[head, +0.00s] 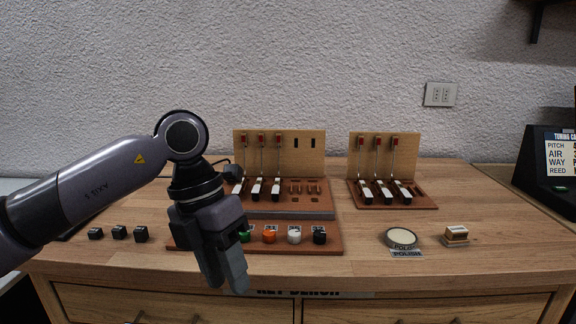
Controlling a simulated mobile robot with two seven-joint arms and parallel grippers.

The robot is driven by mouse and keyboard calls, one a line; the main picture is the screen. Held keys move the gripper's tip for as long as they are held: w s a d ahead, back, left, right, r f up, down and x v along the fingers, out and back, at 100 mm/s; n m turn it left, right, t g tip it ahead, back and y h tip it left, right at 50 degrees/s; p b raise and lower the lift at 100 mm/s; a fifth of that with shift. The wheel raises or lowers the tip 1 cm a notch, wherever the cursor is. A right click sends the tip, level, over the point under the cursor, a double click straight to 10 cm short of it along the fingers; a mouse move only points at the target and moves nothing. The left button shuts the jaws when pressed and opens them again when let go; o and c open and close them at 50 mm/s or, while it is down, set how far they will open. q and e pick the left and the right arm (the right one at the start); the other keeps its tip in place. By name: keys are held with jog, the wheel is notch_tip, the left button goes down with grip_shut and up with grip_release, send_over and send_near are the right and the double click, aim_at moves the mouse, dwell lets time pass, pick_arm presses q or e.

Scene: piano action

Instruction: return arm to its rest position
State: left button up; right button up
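My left arm comes in from the left, bent at the elbow. Its gripper (226,284) points down over the front edge of the wooden bench (350,262), in front of the left piano action model. The two fingers look close together, seen at an angle, and I cannot tell whether a gap is between them. No object shows in them. The left piano action model (305,142) has several hammers and white keys on a reddish base, partly hidden behind my gripper. My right gripper is not in view.
A second action model (411,151) stands to the right. Coloured knobs (269,236) sit in front of the left model. Small black blocks (119,232) lie at left, a polish tin (401,237) and a small wooden block (456,234) at right. A dark tuning device (548,160) stands far right.

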pick_arm(q)
jog(key=s+d+n+g+h, duration=0.1)
jog(key=s+d+g+h, duration=0.55)
jog(key=d+h, duration=0.75)
jog(key=w+a+f+n+t+h, duration=0.2)
jog(key=w+a+n+t, duration=0.15)
jog(key=n+t, duration=0.7)
jog(key=w+a+f+n+t+h, duration=0.2)
jog(key=a+n+t, duration=0.2)
jog(key=n+t, duration=0.65)
jog(key=a+f+n+t+y, duration=0.5)
jog(key=a+f+n+y, duration=0.2)
jog(key=f+n+y, duration=0.4)
jog(key=s+a+f+n+g+y, duration=0.3)
jog(key=s+a+f+g+y, duration=0.15)
jog(key=s+f, duration=0.4)
jog(key=s+a+f+n+g+y, duration=0.3)
jog(key=s+a+f+n, duration=0.15)
jog(key=f, duration=0.65)
notch_tip(320, 180, up, 12)
jog(key=s+a+p, duration=0.1)
jog(key=a+p, duration=0.1)
jog(key=p, duration=1.2)
jog(key=shift+s+f+m+p, duration=0.15)
jog(key=shift+s+m+p, duration=0.05)
jog(key=shift+m+p, duration=0.25)
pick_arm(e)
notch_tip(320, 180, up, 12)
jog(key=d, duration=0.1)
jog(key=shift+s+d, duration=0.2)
